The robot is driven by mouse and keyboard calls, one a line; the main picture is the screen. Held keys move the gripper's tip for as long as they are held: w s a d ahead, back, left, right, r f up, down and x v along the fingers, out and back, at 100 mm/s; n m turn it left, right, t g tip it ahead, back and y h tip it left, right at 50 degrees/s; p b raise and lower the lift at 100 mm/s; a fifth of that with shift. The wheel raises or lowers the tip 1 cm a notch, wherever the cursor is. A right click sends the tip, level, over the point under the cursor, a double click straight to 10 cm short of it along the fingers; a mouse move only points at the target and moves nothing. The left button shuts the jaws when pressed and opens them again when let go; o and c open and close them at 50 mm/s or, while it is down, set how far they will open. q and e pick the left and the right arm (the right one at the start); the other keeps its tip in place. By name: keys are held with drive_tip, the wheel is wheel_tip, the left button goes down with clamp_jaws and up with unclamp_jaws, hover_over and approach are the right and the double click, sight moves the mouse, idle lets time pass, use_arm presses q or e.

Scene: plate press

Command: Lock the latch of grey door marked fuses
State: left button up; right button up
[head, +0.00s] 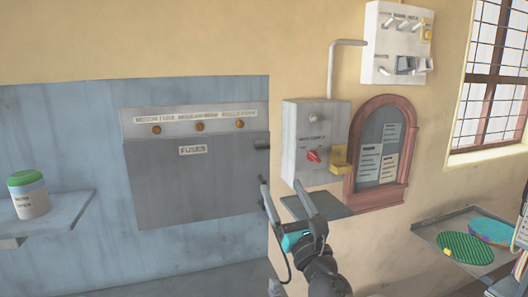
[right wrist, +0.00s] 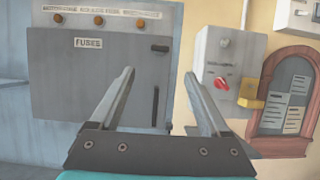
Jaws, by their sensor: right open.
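The grey door (head: 195,185) marked FUSES is set in the blue-grey panel and looks closed; it also shows in the right wrist view (right wrist: 65,85). A dark knob-like piece (head: 262,145) sticks out at its upper right edge, also seen in the right wrist view (right wrist: 160,48). Below it, that view shows a dark upright bar (right wrist: 155,108); I cannot tell which piece is the latch. My right gripper (head: 283,188) is open and empty, below and right of the knob, apart from the door. My left gripper is not in view.
A grey switch box (head: 310,140) with a red knob and yellow piece is right of the door. A small grey shelf (head: 316,206) and a wooden-framed notice board (head: 376,155) are beside it. A green-lidded jar (head: 28,195) stands on a left shelf.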

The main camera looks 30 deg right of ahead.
sight(261, 146)
drive_tip(key=p+x, duration=0.1)
drive_tip(key=x, duration=1.3)
drive_tip(key=shift+w+d+p, duration=0.1)
drive_tip(key=shift+w+p, duration=0.1)
drive_tip(key=shift+p, duration=0.15)
drive_tip(key=shift+c, duration=0.2)
clamp_jaws()
